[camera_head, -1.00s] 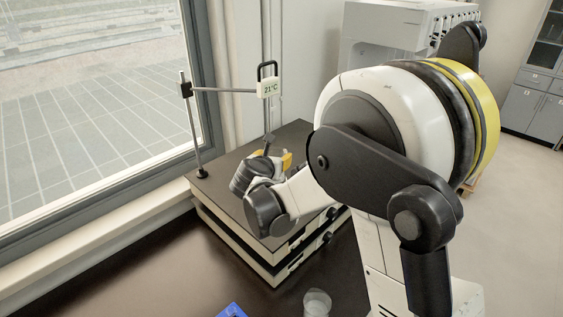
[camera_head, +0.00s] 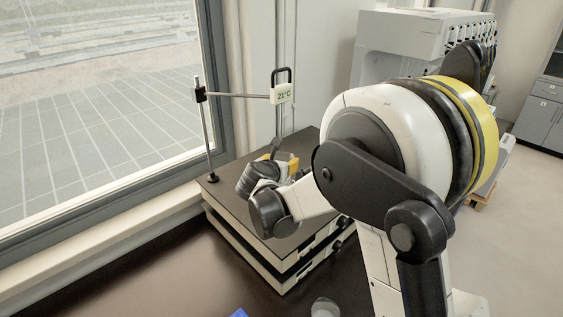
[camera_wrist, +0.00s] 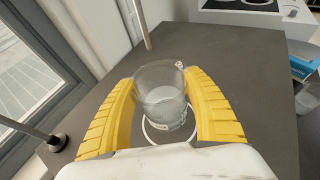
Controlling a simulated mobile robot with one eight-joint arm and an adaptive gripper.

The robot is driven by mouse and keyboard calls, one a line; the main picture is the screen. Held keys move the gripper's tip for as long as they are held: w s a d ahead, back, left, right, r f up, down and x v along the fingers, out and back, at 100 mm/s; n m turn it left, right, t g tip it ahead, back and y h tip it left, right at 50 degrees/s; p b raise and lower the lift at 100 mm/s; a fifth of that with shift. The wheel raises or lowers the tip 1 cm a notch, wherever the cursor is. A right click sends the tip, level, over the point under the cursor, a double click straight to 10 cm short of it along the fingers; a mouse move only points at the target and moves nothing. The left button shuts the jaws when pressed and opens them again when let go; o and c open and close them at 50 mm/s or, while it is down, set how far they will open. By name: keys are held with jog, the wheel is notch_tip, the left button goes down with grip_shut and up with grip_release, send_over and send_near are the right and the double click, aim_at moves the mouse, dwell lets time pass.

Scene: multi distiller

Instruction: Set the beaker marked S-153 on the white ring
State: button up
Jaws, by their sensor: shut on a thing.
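A clear glass beaker (camera_wrist: 162,100) is between the two yellow fingers of my gripper (camera_wrist: 160,82) in the wrist view. My gripper is shut on it, with a finger on each side. A small mark shows at its rim, but I cannot read it. The white ring (camera_wrist: 148,134) lies on the dark plate top, below and around the beaker's base as seen from the wrist. I cannot tell whether the base touches the plate. In the head view my gripper (camera_head: 288,160) is over the plate, mostly behind my arm, and the held beaker is hidden.
The plate top (camera_head: 232,195) is on a stacked device on a dark bench (camera_head: 190,270). A stand with a 21°C display (camera_head: 284,94) rises behind. Another glass vessel (camera_head: 325,307) and a blue object (camera_head: 238,313) are at the bench's front. The window is at left.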

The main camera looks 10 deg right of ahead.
jog(key=shift+f+b, duration=0.8)
jog(key=shift+f, duration=0.15)
jog(key=o, duration=1.4)
jog(key=shift+o, duration=0.2)
jog(key=shift+s, duration=0.1)
